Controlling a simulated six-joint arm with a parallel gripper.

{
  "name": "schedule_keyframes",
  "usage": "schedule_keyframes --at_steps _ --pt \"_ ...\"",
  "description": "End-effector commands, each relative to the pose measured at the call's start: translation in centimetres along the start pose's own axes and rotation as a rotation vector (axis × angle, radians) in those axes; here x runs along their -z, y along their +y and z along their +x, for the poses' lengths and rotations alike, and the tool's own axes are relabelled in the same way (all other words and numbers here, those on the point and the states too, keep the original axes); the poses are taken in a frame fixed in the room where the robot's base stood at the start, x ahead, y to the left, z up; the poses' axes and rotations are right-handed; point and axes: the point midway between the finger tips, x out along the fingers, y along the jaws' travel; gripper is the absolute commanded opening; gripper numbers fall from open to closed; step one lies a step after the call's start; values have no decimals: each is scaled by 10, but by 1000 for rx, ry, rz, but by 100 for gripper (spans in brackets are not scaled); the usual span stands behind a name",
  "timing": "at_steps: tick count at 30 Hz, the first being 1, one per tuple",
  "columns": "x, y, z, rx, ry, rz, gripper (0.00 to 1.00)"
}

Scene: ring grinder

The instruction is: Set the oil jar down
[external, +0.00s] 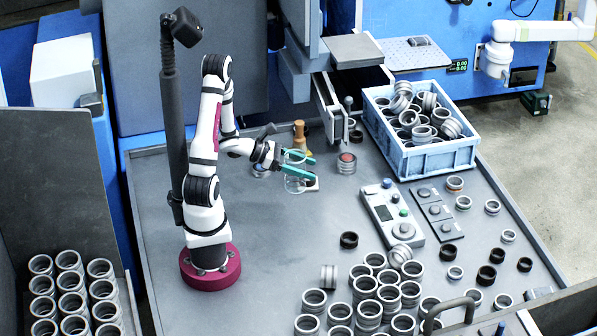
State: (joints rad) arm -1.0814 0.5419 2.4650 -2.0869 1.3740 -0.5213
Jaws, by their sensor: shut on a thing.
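The oil jar appears as a clear glass vessel (294,185) between the teal fingers of my gripper (298,164), near the back middle of the table. My gripper is shut around its side and the jar looks roughly upright. The fingers cover part of the jar. I cannot tell from this view whether its base touches the table (255,225) or is a little above it.
An amber bottle-like thing (300,137) stands behind my gripper. A ring stack with a red top (347,163) is to the right. A blue crate of rings (432,162), a control box (392,213) and several loose rings lie farther right and in front. The table's left-middle is clear.

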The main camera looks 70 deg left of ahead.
Motion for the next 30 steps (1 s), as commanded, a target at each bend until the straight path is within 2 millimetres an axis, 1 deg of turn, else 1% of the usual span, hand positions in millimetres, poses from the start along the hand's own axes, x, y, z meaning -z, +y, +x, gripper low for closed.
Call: schedule_keyframes --at_steps 1,2,3,5,6,9,12,14,16,20,22,24,26,30 --pt "-4 -25 14 113 -1 47 13" --pt "-6 -43 21 187 -2 77 13" --pt "-7 -65 29 285 -3 115 13" --pt "-7 -97 36 421 -3 169 13" --pt "-6 -116 38 505 -3 202 13" --pt "-4 -153 39 671 -2 268 13" --pt "0 -174 37 771 0 306 13" --pt "7 -180 38 801 1 313 13" --pt "22 -182 43 814 1 316 13" --pt "45 -182 53 811 1 316 13" --pt "61 -182 59 810 2 315 13" --pt "71 -182 63 808 1 318 13" --pt "75 -182 65 807 1 320 13" --pt "75 -182 65 806 0 322 13"
